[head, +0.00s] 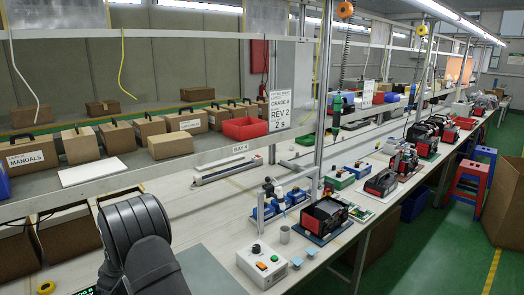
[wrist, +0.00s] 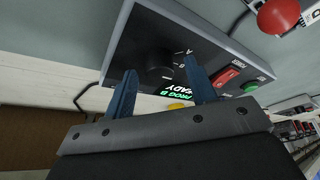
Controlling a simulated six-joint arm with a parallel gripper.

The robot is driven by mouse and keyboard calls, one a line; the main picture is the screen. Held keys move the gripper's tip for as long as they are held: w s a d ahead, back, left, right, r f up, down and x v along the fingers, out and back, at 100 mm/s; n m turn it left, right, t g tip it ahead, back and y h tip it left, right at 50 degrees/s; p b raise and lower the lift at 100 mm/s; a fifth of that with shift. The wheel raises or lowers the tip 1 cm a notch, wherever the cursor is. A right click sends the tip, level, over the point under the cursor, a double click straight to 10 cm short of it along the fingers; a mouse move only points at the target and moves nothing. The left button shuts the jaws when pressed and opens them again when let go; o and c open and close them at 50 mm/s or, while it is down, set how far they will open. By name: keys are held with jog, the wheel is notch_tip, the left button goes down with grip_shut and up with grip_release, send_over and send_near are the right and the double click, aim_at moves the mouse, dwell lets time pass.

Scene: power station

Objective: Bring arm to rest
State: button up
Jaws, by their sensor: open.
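In the wrist view my gripper (wrist: 160,66) is open, with its two blue fingers apart. Nothing is held between them. Past the fingertips is a grey control box (wrist: 222,50) with a dark panel. A black round knob (wrist: 158,62) on the panel appears between the fingers; I cannot tell the gap to it. The lit green display (wrist: 178,91) reads PROG B READY and is partly covered by a finger. In the head view my dark arm reaches in at the lower left and hides the gripper; a bit of the green display (head: 86,291) shows beside it.
The panel also has a red switch (wrist: 226,77), a green button (wrist: 250,87) and a yellow button (wrist: 176,106). A red ball-shaped knob (wrist: 278,15) is at the upper right. Right of my arm stand a white control box (head: 263,262) and a metal post (head: 323,110).

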jog(key=v, duration=1.7)
jog(key=x, duration=1.7)
jog(key=shift+f, duration=0.15)
jog(key=shift+s+m+t, duration=0.1)
jog(key=shift+m+t, duration=0.2)
jog(key=shift+m, duration=0.3)
jog(key=shift+m+t, duration=0.7)
jog(key=shift+m, duration=1.2)
jog(key=shift+s+a+m+t+h, duration=0.1)
jog(key=shift+m+t+h, duration=0.2)
jog(key=shift+m, duration=0.6)
jog(key=shift+s+m+t+h, duration=0.1)
jog(key=shift+m+t+h, duration=0.15)
jog(key=shift+m, duration=0.65)
jog(key=shift+r, duration=0.35)
jog(key=shift+v, duration=2.4)
